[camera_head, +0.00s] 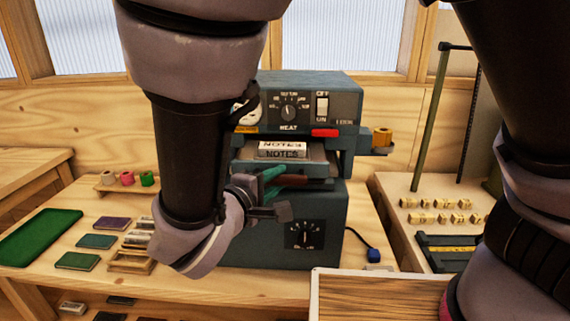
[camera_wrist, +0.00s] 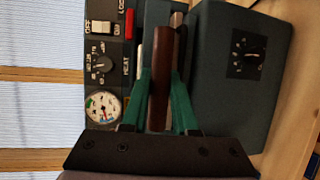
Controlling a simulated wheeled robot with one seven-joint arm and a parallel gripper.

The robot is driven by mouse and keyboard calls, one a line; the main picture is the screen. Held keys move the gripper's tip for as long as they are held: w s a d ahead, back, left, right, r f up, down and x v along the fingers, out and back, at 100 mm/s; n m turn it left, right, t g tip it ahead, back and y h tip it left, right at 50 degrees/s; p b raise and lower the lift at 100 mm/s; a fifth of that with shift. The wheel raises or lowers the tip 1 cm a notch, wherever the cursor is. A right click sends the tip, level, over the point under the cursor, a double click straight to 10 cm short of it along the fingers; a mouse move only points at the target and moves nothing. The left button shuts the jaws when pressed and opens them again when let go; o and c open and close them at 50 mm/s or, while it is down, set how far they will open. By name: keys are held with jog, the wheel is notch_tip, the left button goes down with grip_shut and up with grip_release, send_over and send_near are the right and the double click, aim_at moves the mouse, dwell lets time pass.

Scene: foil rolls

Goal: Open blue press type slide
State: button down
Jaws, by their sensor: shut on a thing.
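The blue-grey press (camera_head: 335,105) stands on the bench in the middle of the head view. Its slide (camera_head: 315,170) sits in the gap between the upper housing and the lower body. Blocks marked NOTES (camera_head: 282,150) show in that gap. The slide's dark red-brown handle (camera_head: 294,181) points out at the front, and it also shows in the wrist view (camera_wrist: 166,75). My gripper (camera_head: 273,178) has green fingers, one on each side of the handle, and is shut on it. My arm hides the press's left side in the head view.
A wooden-topped, white-edged board (camera_head: 400,297) lies in front at the right. A green mat (camera_head: 40,236) and several small pads lie on the bench at left. A rack with a post (camera_head: 430,120) stands at right. A blue plug (camera_head: 372,255) lies beside the press.

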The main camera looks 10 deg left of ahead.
jog(key=shift+s, duration=1.15)
jog(key=c, duration=0.7)
grip_release()
jog(key=v, duration=1)
jog(key=shift+s+a+r, duration=0.1)
jog(key=shift+s, duration=0.25)
